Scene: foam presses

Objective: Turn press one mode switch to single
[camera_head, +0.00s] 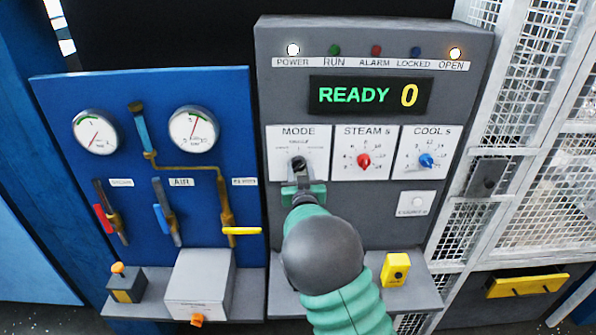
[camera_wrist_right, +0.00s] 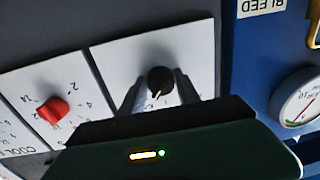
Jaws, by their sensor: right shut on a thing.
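The black mode switch knob (camera_head: 298,162) sits on the white MODE plate (camera_head: 283,138) of the grey press panel, left of the steam dial. My right gripper (camera_head: 299,176) reaches up to it from below and is shut on the knob. In the right wrist view, which is upside down, the knob (camera_wrist_right: 160,78) shows between the two fingers of the gripper (camera_wrist_right: 161,92). A pale pointer line is visible on the knob, but the gripper hides most of the plate's markings, so I cannot tell its setting. My left gripper is not in view.
The red steam dial (camera_head: 363,161) and blue cool dial (camera_head: 427,160) are to the right. The display (camera_head: 368,96) reads READY 0; the power and open lamps glow. A blue gauge panel (camera_head: 155,100) stands left, a mesh fence (camera_head: 520,100) right.

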